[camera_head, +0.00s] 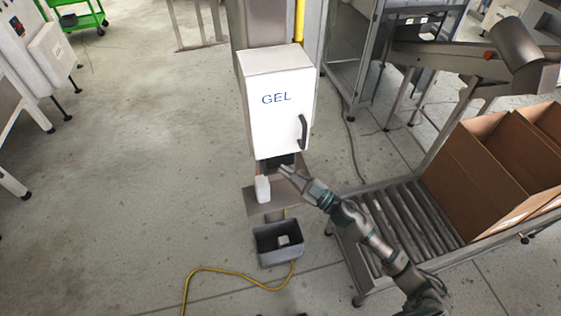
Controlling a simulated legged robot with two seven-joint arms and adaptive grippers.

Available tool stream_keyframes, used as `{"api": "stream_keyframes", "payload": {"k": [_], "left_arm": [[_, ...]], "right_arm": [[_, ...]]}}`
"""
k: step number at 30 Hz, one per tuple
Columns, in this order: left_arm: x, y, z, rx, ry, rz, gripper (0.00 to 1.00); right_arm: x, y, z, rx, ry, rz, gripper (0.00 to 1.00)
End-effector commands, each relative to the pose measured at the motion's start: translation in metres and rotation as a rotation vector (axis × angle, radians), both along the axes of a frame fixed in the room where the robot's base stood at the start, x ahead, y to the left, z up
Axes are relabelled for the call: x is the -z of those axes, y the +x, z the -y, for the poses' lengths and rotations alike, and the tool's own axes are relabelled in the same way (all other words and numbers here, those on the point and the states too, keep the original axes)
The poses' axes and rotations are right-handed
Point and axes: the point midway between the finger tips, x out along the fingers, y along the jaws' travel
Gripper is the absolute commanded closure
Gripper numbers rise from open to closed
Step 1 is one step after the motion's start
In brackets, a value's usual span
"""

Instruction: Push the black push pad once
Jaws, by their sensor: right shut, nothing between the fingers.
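A white dispenser box (276,103) marked GEL hangs on a grey post, with a dark handle (302,132) on its front right. The black push pad (279,160) shows as a dark piece under the box's lower edge, partly hidden. My right gripper (284,170) is shut and empty, its tip just below the pad. I cannot tell whether it touches the pad. A small white bottle (263,189) stands on the grey shelf (250,204) below, left of my gripper. My left gripper is not in view.
A grey bin (278,244) with a small pale item inside sits on the floor below the shelf, near a yellow cable (222,271). A roller conveyor (395,222) with open cardboard boxes (475,185) stands at right.

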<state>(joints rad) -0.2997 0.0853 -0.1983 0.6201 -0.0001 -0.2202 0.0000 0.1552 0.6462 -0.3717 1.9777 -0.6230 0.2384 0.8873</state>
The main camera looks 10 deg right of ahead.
Motion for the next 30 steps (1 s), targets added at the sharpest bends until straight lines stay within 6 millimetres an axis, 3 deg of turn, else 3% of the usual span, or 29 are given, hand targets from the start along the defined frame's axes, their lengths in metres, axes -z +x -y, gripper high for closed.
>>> {"api": "stream_keyframes", "payload": {"k": [11,30], "left_arm": [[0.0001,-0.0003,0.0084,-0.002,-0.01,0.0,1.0],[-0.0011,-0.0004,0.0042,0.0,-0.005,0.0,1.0]], "right_arm": [[-0.0003,0.0,-0.0021,0.0,-0.002,0.0,1.0],[-0.0008,0.0013,-0.0005,0.0,-0.001,0.001,1.0]]}}
